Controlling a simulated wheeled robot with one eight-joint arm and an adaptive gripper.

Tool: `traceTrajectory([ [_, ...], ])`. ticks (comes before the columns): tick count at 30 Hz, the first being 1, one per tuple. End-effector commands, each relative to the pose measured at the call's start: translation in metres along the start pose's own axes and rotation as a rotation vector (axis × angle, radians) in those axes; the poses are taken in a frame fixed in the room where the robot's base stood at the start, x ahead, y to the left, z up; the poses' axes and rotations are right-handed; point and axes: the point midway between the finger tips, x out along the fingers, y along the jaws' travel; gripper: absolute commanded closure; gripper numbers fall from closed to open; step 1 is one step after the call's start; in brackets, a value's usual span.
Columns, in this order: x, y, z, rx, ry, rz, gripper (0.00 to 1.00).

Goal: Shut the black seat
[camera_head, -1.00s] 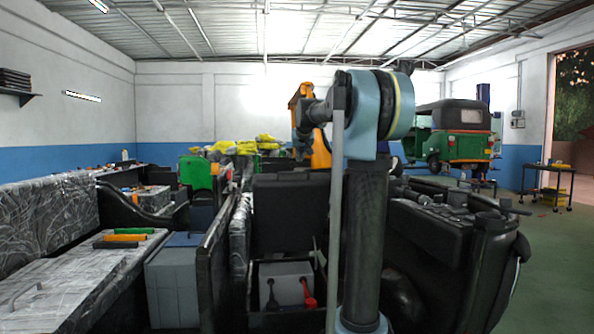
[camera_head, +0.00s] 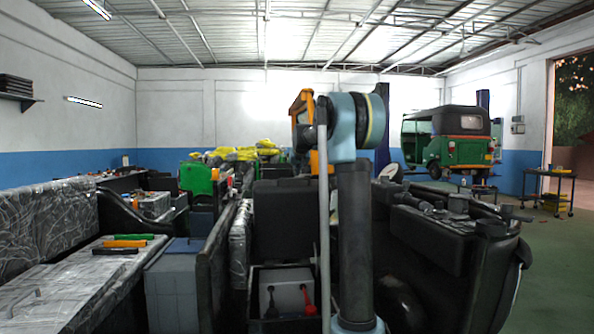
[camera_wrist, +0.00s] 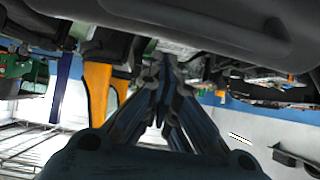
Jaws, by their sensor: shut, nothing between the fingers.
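The black seat (camera_head: 283,222) stands raised, close to upright, in the head view, left of my arm. Below it is an open box holding a grey battery (camera_head: 283,284) with red and black terminal caps. My arm covers the area just right of the seat, and my gripper is hidden in the head view. In the wrist view my gripper (camera_wrist: 160,65) shows with its fingers together and empty. A dark grey padded surface lies across the top of that view; I cannot tell whether it is the seat.
A dark vehicle front (camera_head: 445,235) stands right of my arm. A grey box (camera_head: 172,290) and a plastic-covered bench (camera_head: 60,290) with coloured tools are at left. A green rickshaw (camera_head: 447,142) stands at the back right. Green floor (camera_head: 560,260) is clear at right.

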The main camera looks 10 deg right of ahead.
Motion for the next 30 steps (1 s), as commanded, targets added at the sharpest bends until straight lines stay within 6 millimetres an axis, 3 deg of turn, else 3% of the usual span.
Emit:
traceTrajectory([
  [12, -0.024, 0.000, 0.028, 0.000, 0.000, 0.000, 1.00],
  [30, -0.027, 0.004, 0.034, 0.003, 0.008, 0.004, 1.00],
])
